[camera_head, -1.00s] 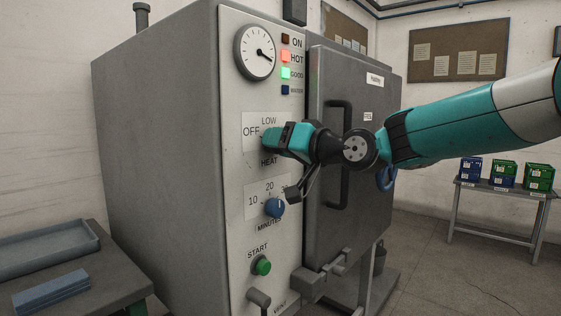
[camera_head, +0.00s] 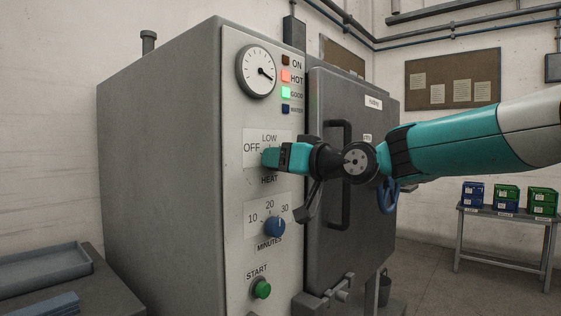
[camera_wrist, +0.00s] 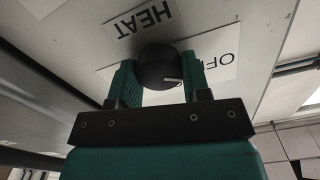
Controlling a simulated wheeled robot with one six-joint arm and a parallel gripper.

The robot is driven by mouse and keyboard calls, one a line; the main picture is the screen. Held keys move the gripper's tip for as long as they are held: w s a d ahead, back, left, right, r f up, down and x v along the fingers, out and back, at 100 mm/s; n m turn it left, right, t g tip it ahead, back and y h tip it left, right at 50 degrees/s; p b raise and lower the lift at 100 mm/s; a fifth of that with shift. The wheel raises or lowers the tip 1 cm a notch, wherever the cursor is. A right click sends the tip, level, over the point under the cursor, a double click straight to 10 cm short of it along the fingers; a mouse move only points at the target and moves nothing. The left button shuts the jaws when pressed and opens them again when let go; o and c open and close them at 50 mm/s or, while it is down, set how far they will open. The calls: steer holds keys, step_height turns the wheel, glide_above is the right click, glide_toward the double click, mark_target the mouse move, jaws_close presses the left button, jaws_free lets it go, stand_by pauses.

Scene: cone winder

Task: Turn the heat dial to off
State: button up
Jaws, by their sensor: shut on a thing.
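The heat dial (camera_wrist: 158,66) is a dark round knob with a short white mark, between the upside-down HEAT and OFF labels in the wrist view. The mark sits on its lower right part and points rightward, toward the side of the OFF label (camera_wrist: 222,55). My gripper (camera_wrist: 157,82) is shut on the dial, with one green finger on each side. In the head view my gripper (camera_head: 268,158) is at the white heat plate (camera_head: 255,138) and hides the dial.
A gauge (camera_head: 257,71) and lamps are above; HOT and GOOD are lit. The door handle (camera_head: 341,175) is close to my wrist. A bench (camera_head: 95,285) stands at left.

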steer(key=o, duration=0.9)
steer(key=shift+d, duration=0.1)
steer(key=b+v, duration=0.2)
steer(key=v, duration=1.5)
steer(key=shift+s+d+f+b, duration=0.1)
steer(key=shift+s+b, duration=0.1)
steer(key=shift+b, duration=0.1)
steer(key=s+a+f+g+h, duration=0.2)
steer(key=s+f+g+h, duration=0.35)
steer(key=s+f, duration=0.8)
steer(key=s+d+f+g+h, duration=0.4)
steer(key=s+d+f+g, duration=0.1)
steer(key=s+f, duration=0.65)
steer(key=shift+m+g+h, duration=0.25)
steer(key=shift+m, duration=0.25)
steer(key=r+p, duration=1.2)
steer(key=p, duration=0.1)
steer(key=r+p, duration=0.7)
steer(key=shift+s+d, duration=0.25)
steer(key=shift+d, duration=0.15)
